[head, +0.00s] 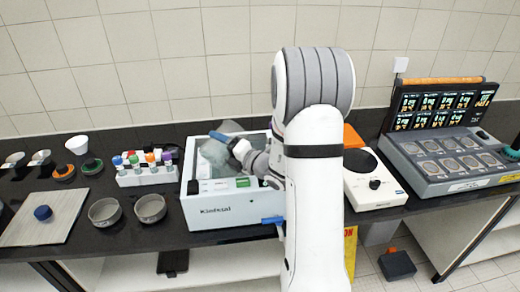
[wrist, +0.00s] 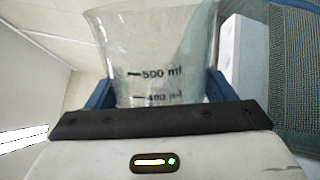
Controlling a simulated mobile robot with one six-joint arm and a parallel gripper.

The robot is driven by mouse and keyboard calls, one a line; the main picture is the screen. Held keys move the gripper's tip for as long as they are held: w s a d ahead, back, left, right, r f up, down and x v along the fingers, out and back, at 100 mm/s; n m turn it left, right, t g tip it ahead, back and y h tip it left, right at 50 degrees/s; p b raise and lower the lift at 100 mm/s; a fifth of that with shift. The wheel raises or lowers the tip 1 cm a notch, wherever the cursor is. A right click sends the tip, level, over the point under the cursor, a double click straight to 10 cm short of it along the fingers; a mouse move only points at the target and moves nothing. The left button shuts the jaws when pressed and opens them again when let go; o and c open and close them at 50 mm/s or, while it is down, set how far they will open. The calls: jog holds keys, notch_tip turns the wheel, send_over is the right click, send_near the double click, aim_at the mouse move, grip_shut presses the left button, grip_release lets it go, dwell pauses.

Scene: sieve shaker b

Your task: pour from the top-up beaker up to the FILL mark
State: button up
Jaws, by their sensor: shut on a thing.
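My gripper (wrist: 157,100) is shut on a clear beaker (wrist: 158,48), with one blue finger on each side of it. The beaker shows marks for 500 ml and, partly hidden by the gripper's edge, 400 ml. The wrist view is strongly tilted, and I cannot tell the liquid level. In the head view the clear beaker (head: 213,150) is over the left part of the white box-shaped machine (head: 232,209), whose front lettering is hard to read. A blue finger (head: 222,138) shows at the beaker's rim. The FILL mark cannot be made out.
A rack (head: 147,178) with several coloured-cap bottles stands left of the machine. Two grey sieves (head: 104,212) and a board (head: 44,222) with a blue knob lie further left. Right are a white device with a round plate (head: 374,190) and a grey panel unit (head: 450,165).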

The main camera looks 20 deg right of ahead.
jog(key=shift+w+d+f+m+p, duration=0.1)
jog(key=shift+w+d+m+p, duration=0.35)
jog(key=shift+m+p, duration=0.45)
dwell(1.5)
jog(key=shift+s+d, duration=0.1)
jog(key=shift+s, duration=0.05)
